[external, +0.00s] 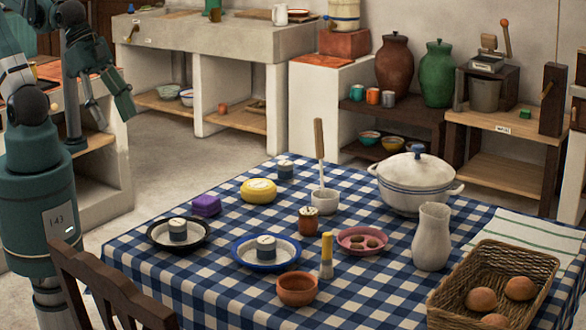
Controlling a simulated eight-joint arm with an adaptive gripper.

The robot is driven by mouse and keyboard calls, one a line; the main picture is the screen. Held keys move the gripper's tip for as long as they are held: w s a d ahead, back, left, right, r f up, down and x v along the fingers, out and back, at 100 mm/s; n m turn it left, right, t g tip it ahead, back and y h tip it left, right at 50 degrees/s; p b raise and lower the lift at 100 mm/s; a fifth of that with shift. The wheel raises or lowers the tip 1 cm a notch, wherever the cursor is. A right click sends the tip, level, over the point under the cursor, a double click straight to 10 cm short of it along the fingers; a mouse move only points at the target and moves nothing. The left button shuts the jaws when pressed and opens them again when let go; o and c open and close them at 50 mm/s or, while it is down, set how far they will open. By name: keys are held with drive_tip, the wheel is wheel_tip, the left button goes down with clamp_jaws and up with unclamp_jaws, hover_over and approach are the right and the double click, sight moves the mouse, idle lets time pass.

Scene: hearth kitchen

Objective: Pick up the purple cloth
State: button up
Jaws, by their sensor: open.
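The purple cloth (206,206) lies folded in a small stack on the blue and white checked tablecloth (205,285), near the table's left edge. It sits between a yellow round item (258,191) and a dark plate (153,237). My gripper (112,112) is at the upper left, raised, pointing down, and well away from the cloth. It is open, with nothing seen between its fingers.
A blue-rimmed plate (239,256), a terracotta bowl (297,290) and a small white pot (325,201) with a tall wooden handle stand nearby. A lidded white pot (414,186), a pale vase (432,238) and a bread basket (455,285) fill the right. A chair back (85,275) stands at the front left.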

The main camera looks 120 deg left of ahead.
drive_tip(key=w+a+f+n+g, duration=0.2)
drive_tip(key=w+a+f+n, duration=0.2)
drive_tip(key=w+a+n, duration=0.15)
drive_tip(key=n+g, duration=0.4)
drive_tip(key=n, duration=0.8)
hover_over(206, 199)
drive_tip(key=shift+m, duration=0.25)
wheel_tip(206, 199, down, 18)
drive_tip(key=shift+w+d+r+p, duration=0.1)
drive_tip(key=shift+w+d+p, duration=0.05)
drive_tip(key=shift+p, duration=0.15)
drive_tip(key=shift+a+f+g, duration=0.3)
drive_tip(key=shift+a+f, duration=0.05)
drive_tip(key=shift+f, duration=0.2)
drive_tip(key=shift+f, duration=0.1)
drive_tip(key=shift+f+b, duration=0.3)
drive_tip(key=shift+f, duration=0.85)
drive_tip(key=shift+s+f, duration=0.1)
drive_tip(key=shift+s, duration=0.1)
drive_tip(key=shift+f+b, duration=0.7)
drive_tip(key=shift+f, duration=1.8)
